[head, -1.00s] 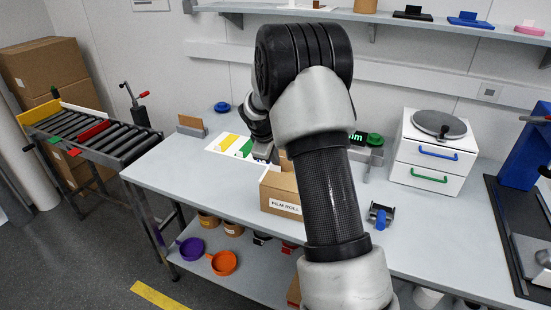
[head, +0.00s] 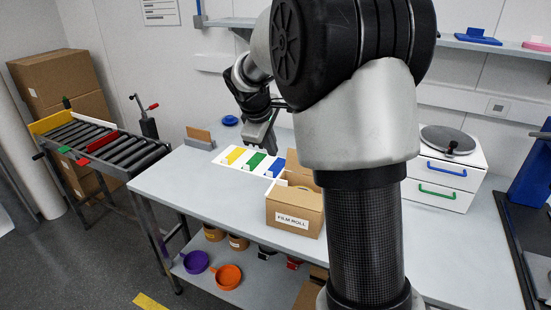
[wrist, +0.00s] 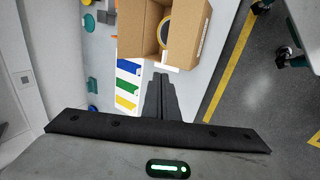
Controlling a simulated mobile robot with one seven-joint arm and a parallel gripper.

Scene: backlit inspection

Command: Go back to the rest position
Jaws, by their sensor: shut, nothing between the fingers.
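My gripper (head: 262,141) is above the workbench (head: 190,190), over the white sheet with coloured pieces and to the left of the film roll box. In the wrist view its fingers (wrist: 160,80) are shut together with nothing between them. The open cardboard box labelled "FILM ROLL" (head: 291,211) stands on the bench. In the wrist view the box (wrist: 135,30) lies just beyond the fingertips, with a ring-shaped roll (wrist: 164,32) inside. My arm hides the middle and right of the bench.
The white sheet (head: 226,159) carries yellow, green and blue pieces. A roller conveyor (head: 100,145) stands left. A white drawer unit (head: 445,175) stands at the right. A shelf (head: 480,45) runs along the wall. Purple (head: 195,261) and orange (head: 228,276) pans sit below.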

